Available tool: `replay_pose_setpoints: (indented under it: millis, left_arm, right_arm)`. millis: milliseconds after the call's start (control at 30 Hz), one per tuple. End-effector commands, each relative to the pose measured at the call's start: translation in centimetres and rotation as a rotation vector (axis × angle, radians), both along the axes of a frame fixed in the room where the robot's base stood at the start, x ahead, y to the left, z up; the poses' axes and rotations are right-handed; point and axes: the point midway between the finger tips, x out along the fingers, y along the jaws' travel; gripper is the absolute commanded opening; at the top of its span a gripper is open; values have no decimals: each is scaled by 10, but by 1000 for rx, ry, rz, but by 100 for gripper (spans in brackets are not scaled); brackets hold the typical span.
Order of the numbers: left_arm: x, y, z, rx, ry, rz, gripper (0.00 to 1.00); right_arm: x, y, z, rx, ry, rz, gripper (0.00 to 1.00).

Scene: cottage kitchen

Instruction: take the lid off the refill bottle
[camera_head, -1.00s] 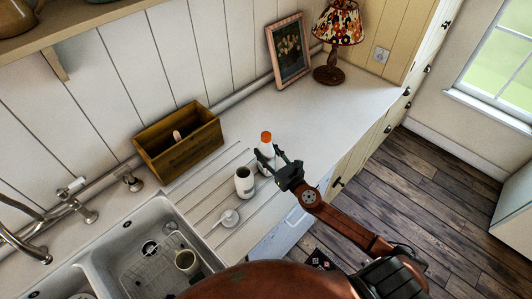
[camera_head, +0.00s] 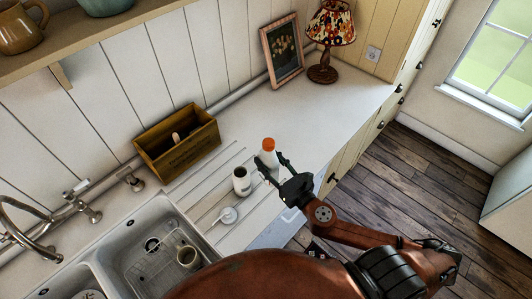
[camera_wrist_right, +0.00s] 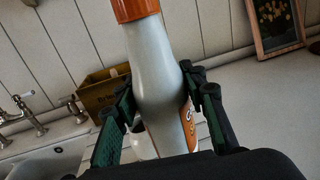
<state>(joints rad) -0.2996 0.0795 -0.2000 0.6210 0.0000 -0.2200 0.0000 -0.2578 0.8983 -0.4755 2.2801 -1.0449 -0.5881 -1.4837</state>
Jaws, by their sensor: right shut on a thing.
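The refill bottle (camera_head: 268,158) is pale grey-white with an orange lid (camera_head: 268,144) on its top. It stands upright or nearly so over the drainboard side of the counter. In the right wrist view the bottle (camera_wrist_right: 155,80) fills the middle, with the orange lid (camera_wrist_right: 135,9) cut by the top edge and part of an orange label at its right. My right gripper (camera_head: 269,167) is shut on the bottle's body, below the lid, with one finger on each side. The bottle's base is hidden, so I cannot tell whether it touches the counter. My left gripper is out of view.
An open white jar (camera_head: 241,182) and a small white round piece (camera_head: 228,215) are close left of the bottle. A wooden box (camera_head: 178,147) stands by the wall. The sink (camera_head: 135,232) holds a cup (camera_head: 187,257).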

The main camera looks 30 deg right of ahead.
Motion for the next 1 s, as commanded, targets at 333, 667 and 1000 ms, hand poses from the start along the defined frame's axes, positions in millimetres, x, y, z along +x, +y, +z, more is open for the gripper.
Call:
replay_pose_setpoints:
  millis: [333,667,1000]
  left_arm:
    - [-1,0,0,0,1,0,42]
    - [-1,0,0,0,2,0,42]
    - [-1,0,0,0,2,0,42]
  right_arm:
    - [-6,2,4,-1,-2,-1,4]
    - [-5,2,4,-1,-2,0,19]
    - [-5,2,4,0,-2,0,0]
